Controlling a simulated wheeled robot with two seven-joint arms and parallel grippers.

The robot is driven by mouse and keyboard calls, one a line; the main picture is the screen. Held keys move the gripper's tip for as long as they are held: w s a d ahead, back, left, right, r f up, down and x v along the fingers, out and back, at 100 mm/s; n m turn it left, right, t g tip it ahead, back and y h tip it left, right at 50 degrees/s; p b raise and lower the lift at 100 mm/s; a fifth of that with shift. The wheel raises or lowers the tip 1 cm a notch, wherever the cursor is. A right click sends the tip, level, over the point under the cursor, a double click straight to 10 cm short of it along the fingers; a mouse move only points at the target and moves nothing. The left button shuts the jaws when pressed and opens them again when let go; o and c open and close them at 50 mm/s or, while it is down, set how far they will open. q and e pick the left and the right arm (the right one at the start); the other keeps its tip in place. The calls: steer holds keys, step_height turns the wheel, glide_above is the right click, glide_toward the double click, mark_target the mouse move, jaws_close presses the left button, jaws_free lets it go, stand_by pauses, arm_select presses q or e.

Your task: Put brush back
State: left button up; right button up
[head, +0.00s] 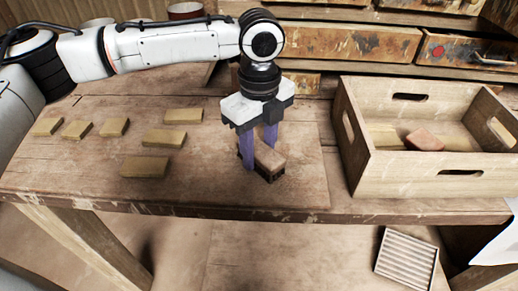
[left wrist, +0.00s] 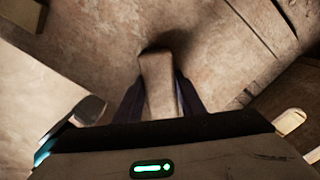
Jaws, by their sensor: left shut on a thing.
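My left gripper (head: 259,156) points down at the middle of the table, its purple fingers shut on the brush (head: 270,161). The brush is a small block with a light wooden top and a dark lower part. It is on or just above the board on the table; I cannot tell whether it touches. In the left wrist view, the brush (left wrist: 158,82) sits between the two dark fingers, with a shadow at its far end. My right gripper is not in view.
Several yellowish tiles (head: 145,167) lie on the board left of the gripper. A wooden crate (head: 430,180) stands on the right, with a reddish block (head: 425,139) inside. Drawers (head: 465,50) are behind. A slatted grey panel (head: 406,258) is below the table edge.

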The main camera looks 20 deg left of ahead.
mark_target(259, 149)
arm_select(q)
steer(key=o, duration=0.9)
step_height(259, 149, up, 12)
steer(key=shift+s+r+p, duration=0.1)
steer(key=shift+p, duration=0.45)
